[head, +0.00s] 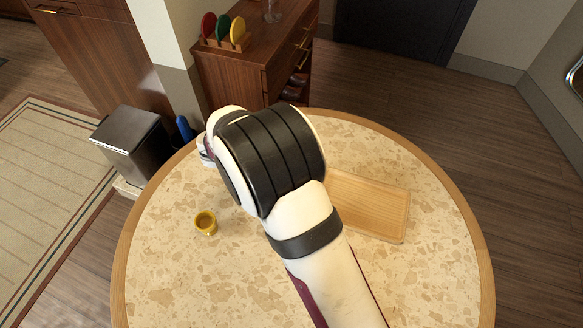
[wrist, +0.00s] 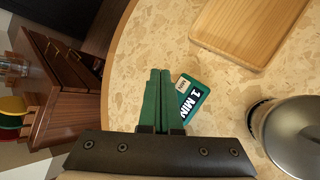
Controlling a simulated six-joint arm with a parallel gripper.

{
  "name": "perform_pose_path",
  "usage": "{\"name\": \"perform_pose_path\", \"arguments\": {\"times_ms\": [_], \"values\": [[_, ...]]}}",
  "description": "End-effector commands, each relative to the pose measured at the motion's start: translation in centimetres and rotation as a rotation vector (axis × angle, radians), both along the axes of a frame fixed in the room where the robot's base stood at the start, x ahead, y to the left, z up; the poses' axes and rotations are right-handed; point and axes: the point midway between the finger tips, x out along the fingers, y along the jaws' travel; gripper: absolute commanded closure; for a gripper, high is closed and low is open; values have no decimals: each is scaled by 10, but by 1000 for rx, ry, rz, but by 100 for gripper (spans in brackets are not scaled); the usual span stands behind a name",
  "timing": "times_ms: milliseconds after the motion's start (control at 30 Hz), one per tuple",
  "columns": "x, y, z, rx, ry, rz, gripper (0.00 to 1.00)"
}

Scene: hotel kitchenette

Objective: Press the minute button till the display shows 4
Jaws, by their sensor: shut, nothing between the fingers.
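In the wrist view, my gripper (wrist: 160,72) has two dark green fingers pressed together, with nothing seen between them. Just right of the fingers is a small green panel (wrist: 192,97) with large white lettering that reads "1 MIN". A small pale tab (wrist: 182,85) with tiny lettering, seemingly "MIN", sits at its upper left. The fingers hide part of the panel's left side. I cannot tell whether the fingertips touch it. In the head view, my arm hides the gripper and the panel.
A wooden board (head: 370,205) lies right of my arm on the round speckled table (head: 160,290). A small yellow cup (head: 206,223) stands at left. The wrist view shows a round metal vessel (wrist: 300,130) at right. A sideboard (head: 235,75) and steel bin (head: 133,145) stand beyond the table.

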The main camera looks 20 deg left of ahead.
Motion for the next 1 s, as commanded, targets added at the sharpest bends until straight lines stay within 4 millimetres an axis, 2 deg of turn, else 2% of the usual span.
{"name": "perform_pose_path", "arguments": {"times_ms": [233,400,500,767,867,1000], "values": [[0,0,3,1,-1,0,100],[1,0,33,3,-3,0,100],[0,0,38,1,0,-1,100],[0,0,37,-1,0,1,100],[0,0,29,-3,0,2,100],[0,0,10,-3,2,1,100]]}}
